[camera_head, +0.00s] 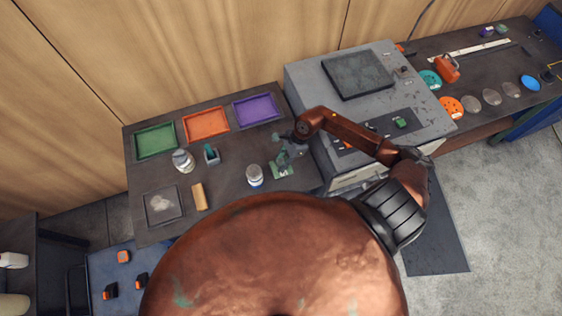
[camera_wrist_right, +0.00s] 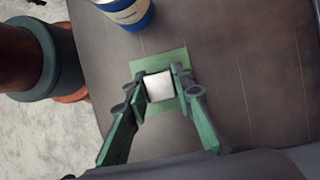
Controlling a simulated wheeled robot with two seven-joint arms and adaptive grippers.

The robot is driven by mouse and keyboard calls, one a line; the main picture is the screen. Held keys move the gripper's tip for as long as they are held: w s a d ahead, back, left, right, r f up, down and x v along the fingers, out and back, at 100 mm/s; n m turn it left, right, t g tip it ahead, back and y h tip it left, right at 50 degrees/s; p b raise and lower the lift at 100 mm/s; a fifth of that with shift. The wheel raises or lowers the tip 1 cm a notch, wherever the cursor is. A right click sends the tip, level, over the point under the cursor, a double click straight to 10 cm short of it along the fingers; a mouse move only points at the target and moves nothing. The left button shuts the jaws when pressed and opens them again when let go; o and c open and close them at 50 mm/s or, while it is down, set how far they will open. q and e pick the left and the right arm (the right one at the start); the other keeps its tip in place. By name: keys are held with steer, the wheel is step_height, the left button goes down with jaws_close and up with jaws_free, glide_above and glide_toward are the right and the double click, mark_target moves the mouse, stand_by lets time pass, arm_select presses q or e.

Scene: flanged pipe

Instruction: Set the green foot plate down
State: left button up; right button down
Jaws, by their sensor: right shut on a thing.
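The green foot plate (camera_head: 284,172) is at the right part of the dark table, under my right gripper (camera_head: 285,154). In the wrist view the plate (camera_wrist_right: 174,60) is a flat green square with a pale block (camera_wrist_right: 159,87) standing up from its middle. My right gripper (camera_wrist_right: 159,86) is shut on this block, one finger on each side. The plate lies on or very close to the table top; I cannot tell whether it touches. The fingers hide parts of its sides. My left gripper is not in view.
A white and blue jar (camera_head: 255,176) stands close to the left of the plate. Green (camera_head: 156,141), orange (camera_head: 206,123) and purple (camera_head: 256,110) trays line the table's back. A grey machine (camera_head: 300,85) stands to the right. Some bare table lies left of the jar.

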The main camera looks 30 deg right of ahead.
steer(key=shift+w+f, duration=0.1)
steer(key=shift+f, duration=0.15)
steer(key=shift+f, duration=0.1)
steer(key=c, duration=1.7)
jaws_free()
steer(key=shift+o, duration=0.2)
